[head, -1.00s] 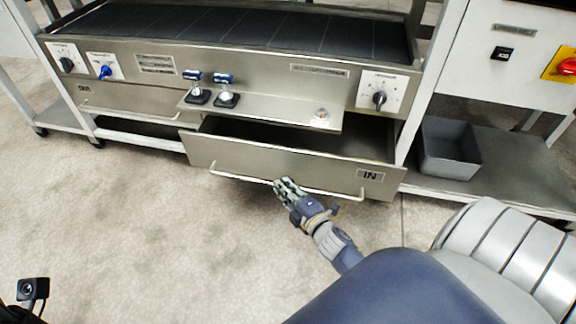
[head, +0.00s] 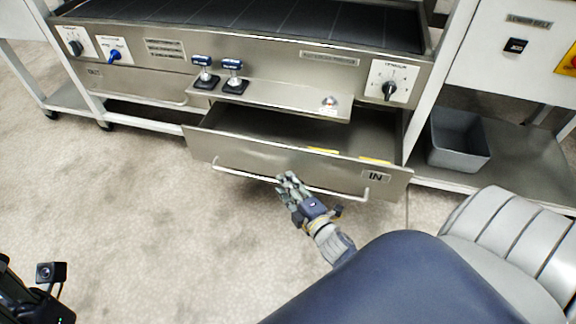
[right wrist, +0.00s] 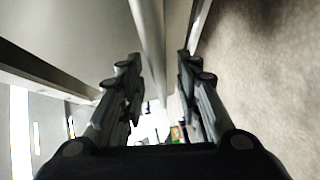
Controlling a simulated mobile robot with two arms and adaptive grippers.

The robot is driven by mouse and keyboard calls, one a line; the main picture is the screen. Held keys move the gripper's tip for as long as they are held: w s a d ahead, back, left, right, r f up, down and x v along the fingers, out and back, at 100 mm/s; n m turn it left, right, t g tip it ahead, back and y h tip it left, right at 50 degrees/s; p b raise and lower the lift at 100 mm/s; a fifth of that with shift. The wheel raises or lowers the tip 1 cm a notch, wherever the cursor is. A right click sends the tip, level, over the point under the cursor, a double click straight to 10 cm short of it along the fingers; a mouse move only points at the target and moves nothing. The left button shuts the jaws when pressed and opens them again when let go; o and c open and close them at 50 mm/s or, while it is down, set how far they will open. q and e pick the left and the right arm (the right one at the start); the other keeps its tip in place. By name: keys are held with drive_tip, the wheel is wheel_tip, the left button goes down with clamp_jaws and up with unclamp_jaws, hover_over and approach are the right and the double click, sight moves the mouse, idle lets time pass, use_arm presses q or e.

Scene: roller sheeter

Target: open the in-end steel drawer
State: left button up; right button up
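The in-end steel drawer (head: 300,160) is the wide drawer marked "IN" under the machine. It stands partly pulled out, and its dark inside shows behind the front panel. A long bar handle (head: 235,172) runs along its front. My right gripper (head: 288,182) is at the handle, near its middle. In the right wrist view, the handle bar (right wrist: 150,45) runs between the two fingers of my right gripper (right wrist: 160,65). The fingers stand apart, with a visible gap beside the bar. My left gripper's fingers are out of view; a dark part with a camera shows at lower left.
A steel shelf (head: 290,98) with two blue-topped knobs juts out above the drawer. A grey bin (head: 458,140) stands on the lower shelf at right. The "OUT" drawer (head: 140,83) at left is shut. The floor (head: 130,200) in front is clear.

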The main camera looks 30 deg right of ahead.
drive_tip(key=shift+s, duration=0.1)
drive_tip(key=s+r, duration=0.1)
drive_tip(key=s, duration=1)
drive_tip(key=shift+s+a+r, duration=0.35)
drive_tip(key=shift+a, duration=0.1)
